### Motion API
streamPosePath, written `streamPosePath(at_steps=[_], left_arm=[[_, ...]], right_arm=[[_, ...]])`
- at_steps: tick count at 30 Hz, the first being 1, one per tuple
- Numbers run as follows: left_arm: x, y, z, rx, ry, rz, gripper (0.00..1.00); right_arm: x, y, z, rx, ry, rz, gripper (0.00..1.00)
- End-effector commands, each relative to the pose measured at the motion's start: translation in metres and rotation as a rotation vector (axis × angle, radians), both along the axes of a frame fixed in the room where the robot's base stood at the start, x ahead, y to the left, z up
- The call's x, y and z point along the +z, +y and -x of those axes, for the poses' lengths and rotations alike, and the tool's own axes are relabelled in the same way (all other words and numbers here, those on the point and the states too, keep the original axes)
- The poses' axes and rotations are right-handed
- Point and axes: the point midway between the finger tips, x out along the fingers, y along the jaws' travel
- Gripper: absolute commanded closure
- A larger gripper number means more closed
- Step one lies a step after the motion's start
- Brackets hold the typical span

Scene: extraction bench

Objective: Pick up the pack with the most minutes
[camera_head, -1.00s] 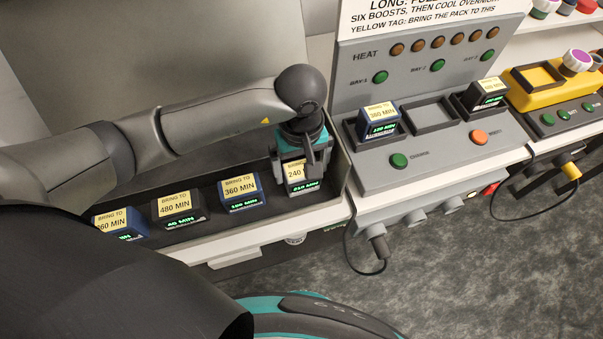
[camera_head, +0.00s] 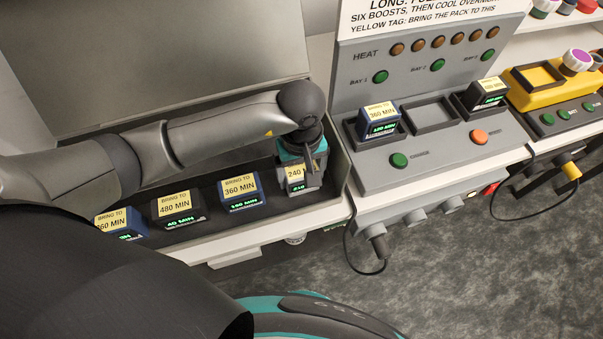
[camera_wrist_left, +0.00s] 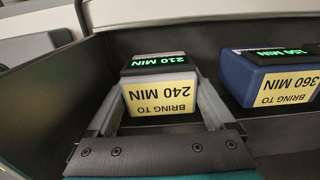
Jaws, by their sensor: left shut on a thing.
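A blue pack (camera_head: 122,235) at the far left is partly cut off by my body. My right gripper is not seen.
The grey heating console (camera_head: 430,150) stands right of the trough (camera_head: 335,190). A blue pack (camera_head: 379,129) sits in its left bay and a dark pack (camera_head: 485,106) in its right bay. The middle bay (camera_head: 430,114) is empty. A yellow device (camera_head: 530,97) stands further right.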

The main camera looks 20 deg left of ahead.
Motion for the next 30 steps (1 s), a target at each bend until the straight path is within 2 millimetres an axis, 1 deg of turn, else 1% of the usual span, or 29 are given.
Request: streamPosePath(at_steps=[1, 11, 19, 23, 26, 30], left_arm=[[0.001, 0.0, 0.0, 0.0, 0.0, 0.0, 0.63], [0.001, 0.0, 0.0, 0.0, -0.001, 0.0, 1.0], [0.002, 0.0, -0.001, 0.0, -0.003, 0.001, 1.0], [0.006, -0.001, -0.002, 0.0, -0.004, 0.003, 1.0], [0.015, 0.0, -0.002, 0.0, -0.005, 0.002, 1.0], [0.036, 0.0, -0.002, -0.002, -0.008, 0.002, 1.0]], right_arm=[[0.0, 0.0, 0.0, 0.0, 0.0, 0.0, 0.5], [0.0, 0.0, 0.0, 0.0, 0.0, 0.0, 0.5], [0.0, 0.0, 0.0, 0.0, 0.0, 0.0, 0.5], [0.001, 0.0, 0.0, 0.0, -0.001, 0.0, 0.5], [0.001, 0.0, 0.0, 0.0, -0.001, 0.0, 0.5], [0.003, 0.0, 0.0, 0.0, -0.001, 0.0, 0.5]])
